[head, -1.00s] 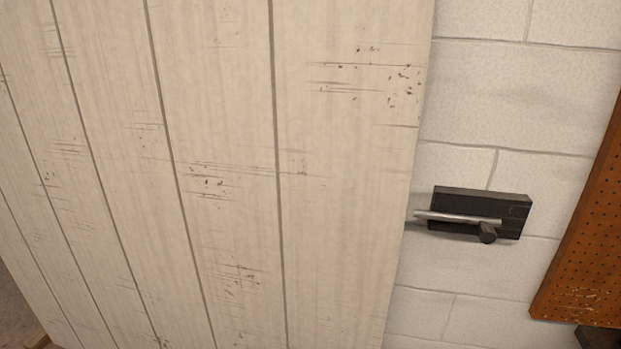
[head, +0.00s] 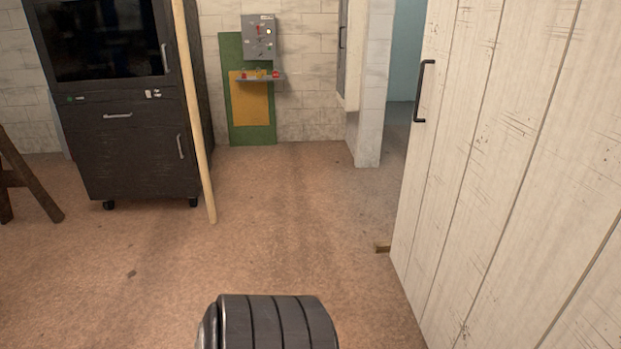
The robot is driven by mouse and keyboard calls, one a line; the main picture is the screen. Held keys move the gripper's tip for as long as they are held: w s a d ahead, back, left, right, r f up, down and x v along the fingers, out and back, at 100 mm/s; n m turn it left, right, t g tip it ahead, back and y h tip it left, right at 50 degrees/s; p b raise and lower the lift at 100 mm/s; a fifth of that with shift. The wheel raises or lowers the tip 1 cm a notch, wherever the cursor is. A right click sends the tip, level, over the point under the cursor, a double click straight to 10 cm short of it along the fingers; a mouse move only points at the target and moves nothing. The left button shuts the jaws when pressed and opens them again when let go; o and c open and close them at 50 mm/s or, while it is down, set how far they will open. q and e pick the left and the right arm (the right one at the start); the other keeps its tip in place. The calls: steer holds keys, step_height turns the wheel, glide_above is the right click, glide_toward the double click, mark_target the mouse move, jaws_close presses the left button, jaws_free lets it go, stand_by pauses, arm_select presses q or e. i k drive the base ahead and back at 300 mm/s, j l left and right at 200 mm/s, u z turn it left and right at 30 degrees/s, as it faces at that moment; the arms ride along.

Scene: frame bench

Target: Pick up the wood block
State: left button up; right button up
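A small brown wood block (head: 382,247) lies on the floor in the head view, right of centre. It is at the lower edge of the white plank door (head: 482,170), on the door's left side. Part of it seems hidden by the door, and I cannot tell if the two touch. Neither of my grippers is in view.
A dark wheeled cabinet (head: 135,150) stands at the left, with a pale pole (head: 195,120) leaning by it. A wooden stand (head: 28,180) is at the far left. A doorway opens behind the white door. The middle floor (head: 285,215) is clear.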

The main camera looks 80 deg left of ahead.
mark_target(382, 246)
steer(key=u, duration=1.9)
steer(key=i+j+u, duration=0.4)
steer(key=i, duration=0.6)
steer(key=i+u, duration=0.4)
steer(key=i, duration=0.55)
steer(key=i+z, duration=0.15)
steer(key=i, duration=0.85)
steer(key=i+j+z, duration=0.15)
steer(key=i, duration=0.85)
steer(key=i+z, duration=0.4)
steer(key=i+j+z, duration=0.1)
steer(key=z, duration=0.3)
steer(key=i+j+z, duration=0.25)
steer(key=z, duration=0.2)
steer(key=i+j+z, duration=0.5)
steer(key=j+z, duration=0.3)
steer(key=i+l, duration=0.05)
steer(key=l, duration=0.05)
